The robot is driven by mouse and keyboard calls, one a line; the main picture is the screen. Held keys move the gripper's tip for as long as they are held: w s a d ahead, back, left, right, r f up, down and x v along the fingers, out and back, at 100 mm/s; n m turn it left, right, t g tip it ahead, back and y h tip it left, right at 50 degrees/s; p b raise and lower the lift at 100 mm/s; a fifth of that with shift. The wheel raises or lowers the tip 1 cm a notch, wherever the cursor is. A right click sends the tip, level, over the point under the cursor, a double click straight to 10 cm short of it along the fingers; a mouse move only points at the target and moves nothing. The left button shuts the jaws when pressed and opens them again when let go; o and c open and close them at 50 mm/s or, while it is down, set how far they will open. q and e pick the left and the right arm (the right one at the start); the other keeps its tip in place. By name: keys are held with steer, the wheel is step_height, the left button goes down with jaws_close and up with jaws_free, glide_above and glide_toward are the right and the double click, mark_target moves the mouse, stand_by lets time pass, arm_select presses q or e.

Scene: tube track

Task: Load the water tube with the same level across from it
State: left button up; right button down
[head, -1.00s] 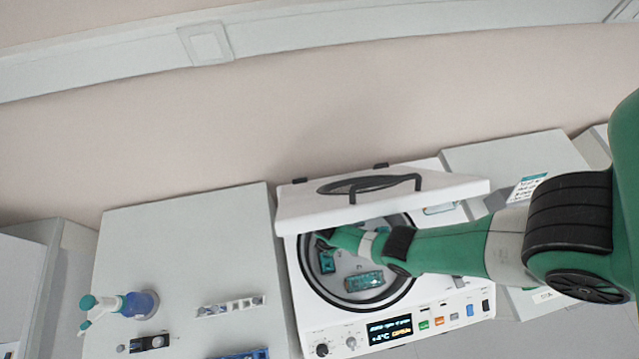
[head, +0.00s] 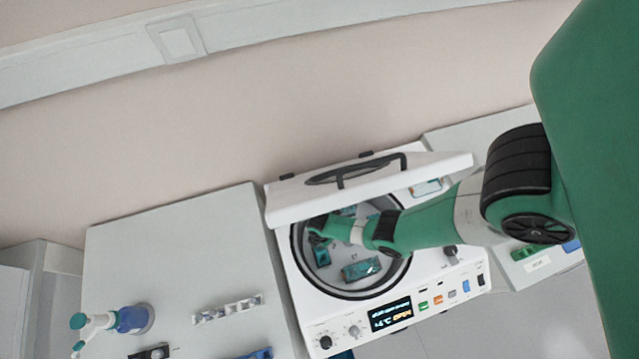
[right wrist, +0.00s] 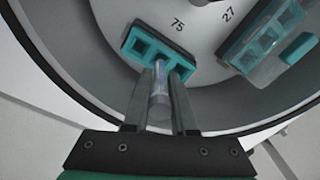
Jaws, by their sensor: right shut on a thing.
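The white centrifuge (head: 335,305) stands open, its lid (head: 440,165) raised. Its round bowl holds teal buckets. In the right wrist view, one teal bucket (right wrist: 143,47) with open square slots lies beside the number 75. Another bucket (right wrist: 245,55), beside the number 27, seems to hold something clear. My right gripper (right wrist: 161,92) is shut on a clear tube (right wrist: 160,108) at the near edge of the first bucket. The fingers and bucket hide whether its lower end is in a slot. The tube's water level is unclear. My left gripper is out of view.
A pale rack (head: 228,309) with several small items lies on the left bench (head: 190,250). A blue rack (head: 256,354) is cut off at the bottom edge. The raised lid stands behind my right arm.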

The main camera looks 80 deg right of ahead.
steer(key=shift+f+b, duration=0.45)
steer(key=shift+f, duration=0.1)
stand_by(0.6)
steer(key=shift+f+b, duration=0.4)
steer(key=shift+f, duration=0.1)
steer(key=shift+f+b, duration=1.55)
steer(key=shift+b, duration=0.1)
steer(key=c, duration=0.7)
jaws_free()
steer(key=shift+o, duration=0.2)
steer(key=shift+r, duration=0.1)
